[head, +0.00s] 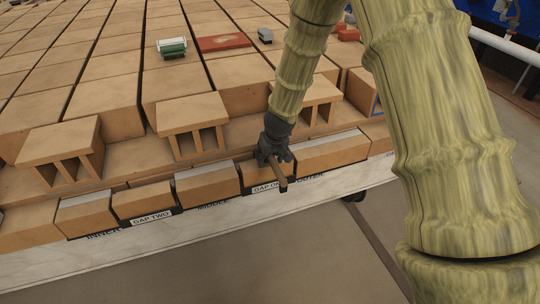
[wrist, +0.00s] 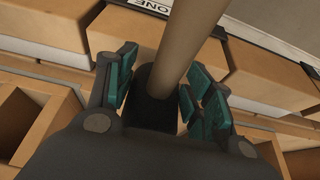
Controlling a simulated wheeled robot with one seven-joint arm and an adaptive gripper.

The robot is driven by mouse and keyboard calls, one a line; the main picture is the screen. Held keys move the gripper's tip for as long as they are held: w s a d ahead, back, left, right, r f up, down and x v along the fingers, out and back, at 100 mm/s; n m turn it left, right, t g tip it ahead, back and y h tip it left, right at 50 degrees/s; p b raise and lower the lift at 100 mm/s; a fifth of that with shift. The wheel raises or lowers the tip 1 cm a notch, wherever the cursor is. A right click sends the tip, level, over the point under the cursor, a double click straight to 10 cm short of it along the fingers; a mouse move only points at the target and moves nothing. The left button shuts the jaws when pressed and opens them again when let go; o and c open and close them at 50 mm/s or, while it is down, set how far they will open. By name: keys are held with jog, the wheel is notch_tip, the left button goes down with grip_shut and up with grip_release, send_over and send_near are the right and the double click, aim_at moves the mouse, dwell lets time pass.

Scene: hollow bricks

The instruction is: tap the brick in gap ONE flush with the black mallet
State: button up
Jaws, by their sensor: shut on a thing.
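In the wrist view the fingers (wrist: 155,95) close around the mallet's black part (wrist: 153,103), and the handle (wrist: 190,40) runs up past the label. The brick in gap ONE (head: 252,174) sits in the front row behind the gripper and handle, above the GAP ONE label (head: 262,188). It also shows in the wrist view (wrist: 118,33), partly covered by the handle. I cannot tell whether it is flush or touched by the mallet.
A middle brick (head: 207,184) and an outer brick (head: 332,153) flank gap ONE. A brick (head: 143,200) stands at GAP TWO. Hollow bricks (head: 190,110) stand on the ledge behind. The floor in front is clear.

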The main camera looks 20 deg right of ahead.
notch_tip(320, 180, down, 2)
jog(key=shift+b, duration=0.45)
jog(key=shift+r, duration=0.1)
jog(key=shift+r+p, duration=1.1)
jog(key=shift+r, duration=0.05)
jog(key=shift+f, duration=0.1)
notch_tip(320, 180, down, 3)
jog(key=shift+r+b, duration=0.15)
jog(key=shift+b, duration=0.6)
